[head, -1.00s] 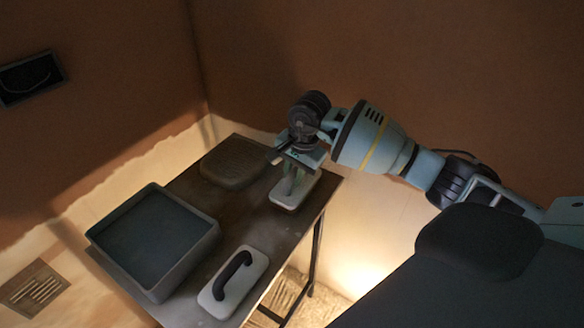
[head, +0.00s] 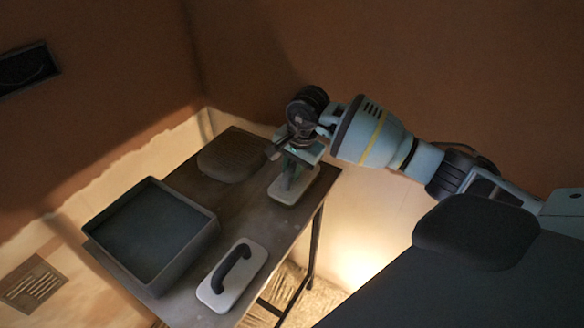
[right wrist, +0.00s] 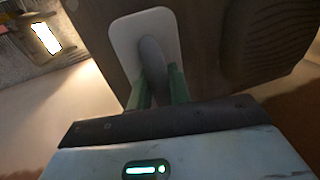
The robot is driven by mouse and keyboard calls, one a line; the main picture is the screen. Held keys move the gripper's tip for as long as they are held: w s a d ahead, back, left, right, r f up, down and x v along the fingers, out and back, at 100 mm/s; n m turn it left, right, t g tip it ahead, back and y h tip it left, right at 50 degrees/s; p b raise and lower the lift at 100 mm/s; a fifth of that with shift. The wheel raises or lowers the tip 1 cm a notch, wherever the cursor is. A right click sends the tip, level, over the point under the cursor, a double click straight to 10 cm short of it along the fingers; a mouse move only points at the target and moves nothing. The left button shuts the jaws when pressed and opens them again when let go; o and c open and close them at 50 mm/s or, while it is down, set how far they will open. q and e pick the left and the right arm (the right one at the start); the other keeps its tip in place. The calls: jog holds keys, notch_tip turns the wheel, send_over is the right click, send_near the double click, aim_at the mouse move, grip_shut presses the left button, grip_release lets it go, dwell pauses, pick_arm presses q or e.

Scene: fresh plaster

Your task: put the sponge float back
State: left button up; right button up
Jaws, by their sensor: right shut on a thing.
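A float (head: 304,190) with a pale, rounded plate lies near the far right edge of the table (head: 232,196). My right gripper (head: 291,180) reaches down over it. In the right wrist view the green fingers (right wrist: 158,88) are shut on the grey handle of this float (right wrist: 125,42). The plate appears to rest on the table. A second float (head: 215,291) with a pale plate and a black arched handle lies at the table's near edge. I cannot tell by looks which is the sponge float. My left gripper is not in view.
A grey, open, square tub (head: 204,245) stands on the left of the table. A dark rounded slab (head: 230,158) with a ridged top lies at the back, left of the held float. Plastered walls meet behind the table. Bare tabletop lies between the tub and the floats.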

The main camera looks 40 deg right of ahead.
jog(key=o, duration=1)
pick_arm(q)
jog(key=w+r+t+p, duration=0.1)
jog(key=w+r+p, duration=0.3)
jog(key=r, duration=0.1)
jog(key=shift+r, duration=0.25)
pick_arm(e)
jog(key=r, duration=0.2)
jog(key=s+r, duration=0.1)
jog(key=r, duration=0.5)
jog(key=shift+s+d, duration=0.2)
jog(key=shift+d, duration=0.1)
jog(key=shift+f, duration=0.1)
